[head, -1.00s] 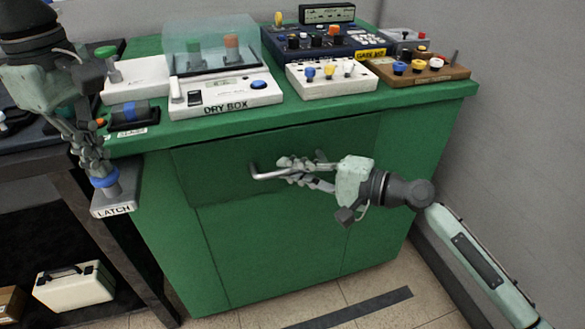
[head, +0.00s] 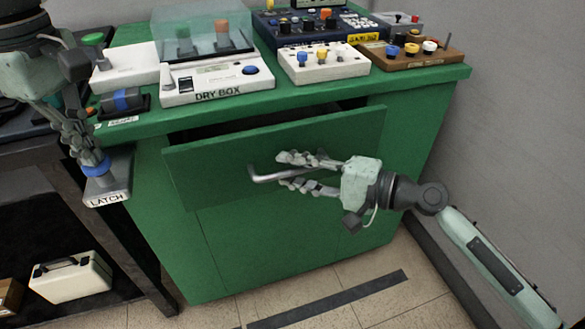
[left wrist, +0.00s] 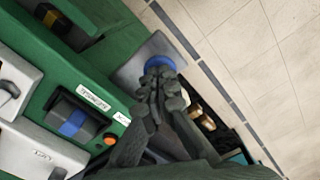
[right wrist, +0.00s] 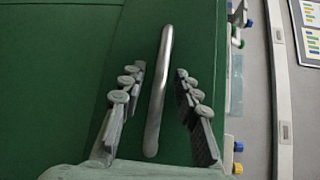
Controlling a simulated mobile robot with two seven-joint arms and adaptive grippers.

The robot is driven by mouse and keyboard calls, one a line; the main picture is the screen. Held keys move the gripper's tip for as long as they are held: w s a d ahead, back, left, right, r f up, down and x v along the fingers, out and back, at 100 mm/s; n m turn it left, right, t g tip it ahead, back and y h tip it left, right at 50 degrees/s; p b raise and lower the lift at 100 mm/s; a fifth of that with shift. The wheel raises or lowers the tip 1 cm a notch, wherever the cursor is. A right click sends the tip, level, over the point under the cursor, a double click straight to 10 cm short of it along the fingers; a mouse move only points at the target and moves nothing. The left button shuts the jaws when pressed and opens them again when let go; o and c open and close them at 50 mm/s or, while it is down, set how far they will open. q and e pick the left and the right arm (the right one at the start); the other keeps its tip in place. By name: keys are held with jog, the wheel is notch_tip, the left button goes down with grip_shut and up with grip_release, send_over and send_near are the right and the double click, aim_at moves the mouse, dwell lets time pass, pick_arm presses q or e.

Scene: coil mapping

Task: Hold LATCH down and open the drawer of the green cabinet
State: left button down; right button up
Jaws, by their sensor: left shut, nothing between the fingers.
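The drawer (head: 205,165) of the green cabinet (head: 235,250) is partly open, with a dark gap above its front. My right gripper (head: 284,170) is at the drawer's metal handle (head: 262,178). In the right wrist view, its fingers stand apart on both sides of the handle (right wrist: 158,100), with a gap on each side. The grey LATCH block (head: 108,190) with its blue button (head: 97,167) is at the cabinet's left front corner. My left gripper (head: 91,154) is shut and empty, its fingertips down on the button. The left wrist view also shows the blue button (left wrist: 160,62) at the fingertips.
On the cabinet top stand the DRY BOX (head: 220,85), a white knob box (head: 325,66), a wooden knob box (head: 420,56) and a dark blue panel (head: 310,30). A dark table (head: 60,170) is on the left, with a white case (head: 70,277) below. A grey wall borders the right.

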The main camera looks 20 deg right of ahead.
jog(key=v, duration=1.2)
pick_arm(q)
notch_tip(320, 180, up, 8)
dwell(1.2)
dwell(0.5)
